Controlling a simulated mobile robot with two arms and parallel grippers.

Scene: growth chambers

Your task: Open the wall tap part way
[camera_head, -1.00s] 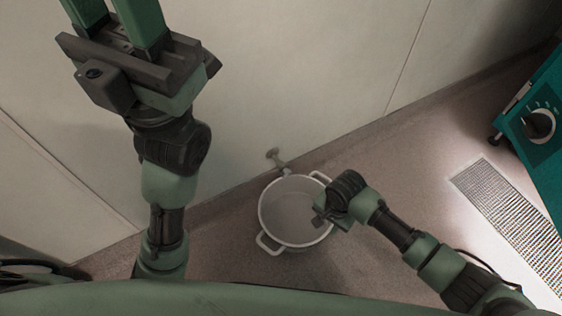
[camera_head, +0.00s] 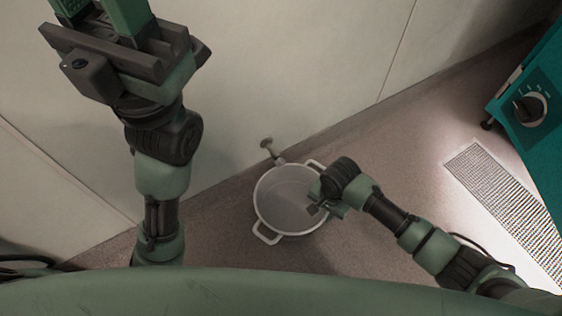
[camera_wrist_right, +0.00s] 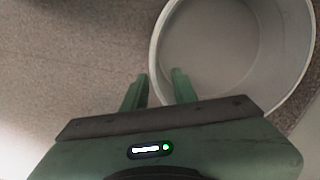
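The wall tap (camera_head: 268,146) is a small pale fitting low on the wall, with a round knob on a short stem. A white two-handled pot (camera_head: 262,228) stands on the floor just below it. My right gripper (camera_head: 316,206) is at the pot's right side, apart from the tap. In the right wrist view its two fingers (camera_wrist_right: 158,88) are spread, and the pot's rim (camera_wrist_right: 153,62) shows between or below them; I cannot tell whether they touch it. My left gripper (camera_head: 98,10) is raised at upper left, its fingers apart and tips out of frame.
The pale wall (camera_head: 310,60) runs behind the tap. A teal cabinet with a black dial (camera_head: 530,108) stands at right. A metal floor grate (camera_head: 505,200) lies in front of it.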

